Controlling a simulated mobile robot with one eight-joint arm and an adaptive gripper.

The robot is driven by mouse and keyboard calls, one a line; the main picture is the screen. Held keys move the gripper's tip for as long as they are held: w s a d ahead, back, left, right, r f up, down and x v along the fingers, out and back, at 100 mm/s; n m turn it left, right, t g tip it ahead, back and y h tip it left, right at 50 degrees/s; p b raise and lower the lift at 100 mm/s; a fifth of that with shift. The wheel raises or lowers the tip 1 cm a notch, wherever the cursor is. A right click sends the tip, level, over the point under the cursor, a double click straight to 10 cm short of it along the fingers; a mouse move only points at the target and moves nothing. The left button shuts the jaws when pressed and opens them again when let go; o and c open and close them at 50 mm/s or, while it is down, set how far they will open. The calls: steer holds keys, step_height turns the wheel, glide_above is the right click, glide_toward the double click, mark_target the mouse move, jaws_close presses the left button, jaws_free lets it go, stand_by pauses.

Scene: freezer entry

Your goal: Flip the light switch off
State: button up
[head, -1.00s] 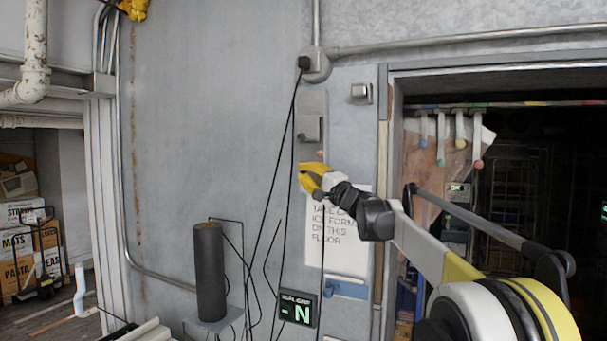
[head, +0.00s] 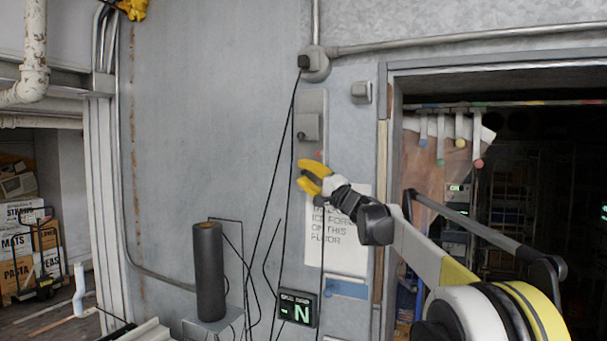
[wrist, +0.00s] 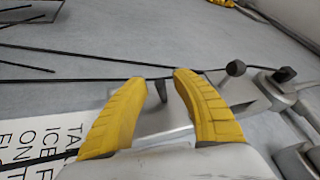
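My gripper (head: 300,173) has yellow fingers and is open in front of the wall, at the lower end of a grey metal switch plate (head: 312,101). In the wrist view the fingers stand apart, with a short dark lever (wrist: 161,90) showing between their tips. I cannot tell whether either finger touches it. I cannot tell which of the two is the light switch. The gripper hides part of the plate's lower end in the head view.
A white paper sign (head: 345,240) hangs just below my gripper. Black cables (head: 270,230) run down the wall to its left. A small grey box (head: 361,92) sits right of the plate, beside the dark freezer doorway. A dark cylinder (head: 209,270) stands lower left.

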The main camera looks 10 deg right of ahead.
steer(key=v, duration=1.2)
steer(key=shift+a, duration=0.1)
steer(key=s+a+f+n+g+h+b, duration=0.1)
steer(key=s+a+f+n+g+b, duration=0.15)
steer(key=s+a+f+b, duration=0.6)
steer(key=s+a+f+n+g+b, duration=0.1)
steer(key=s+f+n+g+b, duration=0.3)
steer(key=f, duration=0.9)
steer(key=s+a+f+m+g+h+b, duration=0.1)
steer(key=s+a+f+g+b, duration=0.1)
steer(key=s+a+f+b, duration=0.6)
steer(key=s+d+f+n+g+h+b, duration=0.1)
steer(key=s+d+f+h+b, duration=0.2)
steer(key=s+f, duration=0.5)
steer(key=s+d+f+n+g+h+b, duration=0.1)
steer(key=s+d+f+h+b, duration=0.2)
steer(key=f, duration=1.7)
steer(key=s+d+f+n+g+h+b, duration=0.1)
steer(key=s+d+f+h+b, duration=0.2)
steer(key=s+d+f+b, duration=0.3)
steer(key=s+f+b, duration=0.3)
steer(key=s+f, duration=0.4)
steer(key=f, duration=0.2)
steer(key=shift+n, duration=0.35)
steer(key=shift+f, duration=0.1)
